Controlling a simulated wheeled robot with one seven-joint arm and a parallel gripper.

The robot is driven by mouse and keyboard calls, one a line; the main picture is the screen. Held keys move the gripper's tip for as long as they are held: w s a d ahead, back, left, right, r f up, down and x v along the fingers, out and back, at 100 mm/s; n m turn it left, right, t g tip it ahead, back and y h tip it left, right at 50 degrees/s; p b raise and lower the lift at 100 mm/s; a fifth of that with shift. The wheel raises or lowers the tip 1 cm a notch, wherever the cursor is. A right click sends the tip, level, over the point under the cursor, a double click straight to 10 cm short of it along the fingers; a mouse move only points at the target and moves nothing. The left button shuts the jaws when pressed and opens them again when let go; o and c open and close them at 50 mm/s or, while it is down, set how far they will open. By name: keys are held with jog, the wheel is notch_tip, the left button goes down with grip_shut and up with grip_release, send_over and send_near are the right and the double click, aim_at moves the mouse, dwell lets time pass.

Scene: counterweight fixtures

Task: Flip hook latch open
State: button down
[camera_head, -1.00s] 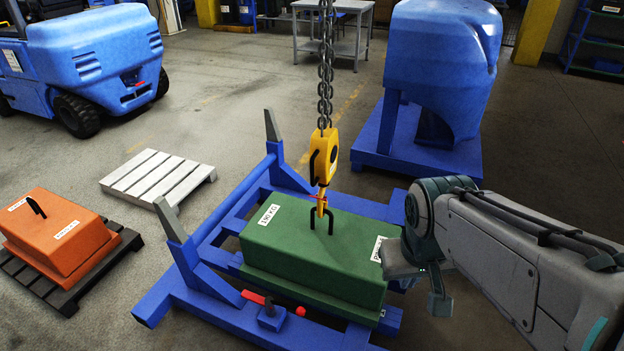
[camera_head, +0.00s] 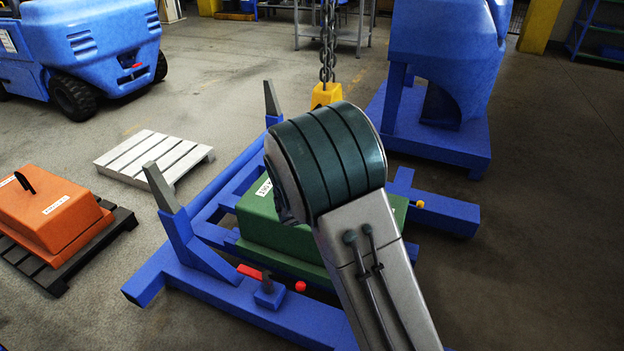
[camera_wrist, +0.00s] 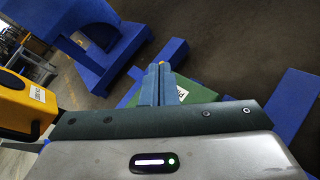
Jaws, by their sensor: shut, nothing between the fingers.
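The yellow hook block (camera_head: 326,95) hangs on a chain over the green counterweight (camera_head: 262,222); only its top shows in the head view. My arm hides the hook, its latch and the counterweight's lifting handle there. In the wrist view the yellow block (camera_wrist: 20,108) is at the left edge, beside my gripper, and the latch cannot be seen. My gripper (camera_wrist: 159,72) is shut and empty, its fingers pointing away over part of the green counterweight (camera_wrist: 187,94). The gripper is hidden behind my arm in the head view.
A blue frame (camera_head: 215,285) with upright grey-tipped posts surrounds the counterweight. A red-handled clamp (camera_head: 270,290) is on its near beam. An orange weight (camera_head: 50,215) sits on a dark pallet at left. A blue machine part (camera_head: 440,60) stands behind. Floor at right is open.

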jog(key=w+a+f+n+t+y+b, duration=0.2)
jog(key=w+a+f+n+t+y, duration=0.25)
jog(key=a, duration=0.45)
jog(key=w+a+f+n+t+y+b, duration=0.1)
jog(key=w+a+f+n+t+b, duration=0.15)
jog(key=a+f+n+t, duration=0.45)
jog(key=w+d+r+g, duration=0.1)
jog(key=w+r, duration=0.1)
jog(key=w, duration=0.4)
jog(key=w+d+r+g+b, duration=0.1)
jog(key=w+d+r, duration=0.1)
jog(key=w, duration=0.3)
jog(key=shift+w+d+r+n, duration=0.2)
jog(key=shift+w+r+n, duration=0.1)
jog(key=shift+w+n, duration=0.1)
jog(key=shift+h, duration=0.25)
